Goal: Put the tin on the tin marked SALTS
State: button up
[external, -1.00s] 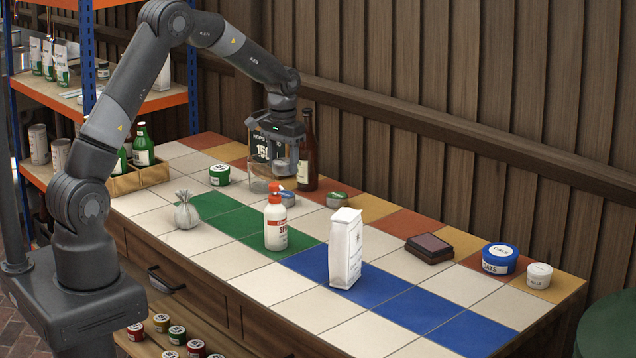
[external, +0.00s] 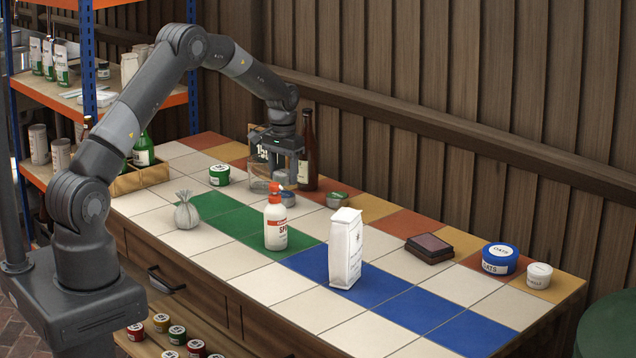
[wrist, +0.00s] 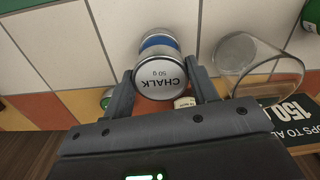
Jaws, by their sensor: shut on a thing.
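A small tin with a pale lid reading CHALK 50 g and a blue band (wrist: 160,72) is between my fingers in the wrist view. In the external view the tin (external: 288,199) shows low under my gripper (external: 283,178), which is shut on it; I cannot tell whether it touches the tiles. A green tin with a metallic lid (external: 337,200) stands just right of it, and its edge shows in the wrist view (wrist: 106,98). Another green tin with a white top (external: 219,175) stands to the left. I cannot read SALTS on any tin.
A glass jar (wrist: 238,62), a dark sign (wrist: 290,117) and a brown bottle (external: 307,155) stand close to my gripper. The front tiles are largely clear.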

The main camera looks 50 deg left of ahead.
aim_at(283, 173)
jog(key=shift+f, duration=1.6)
jog(key=o, duration=1)
jog(key=shift+f, duration=0.15)
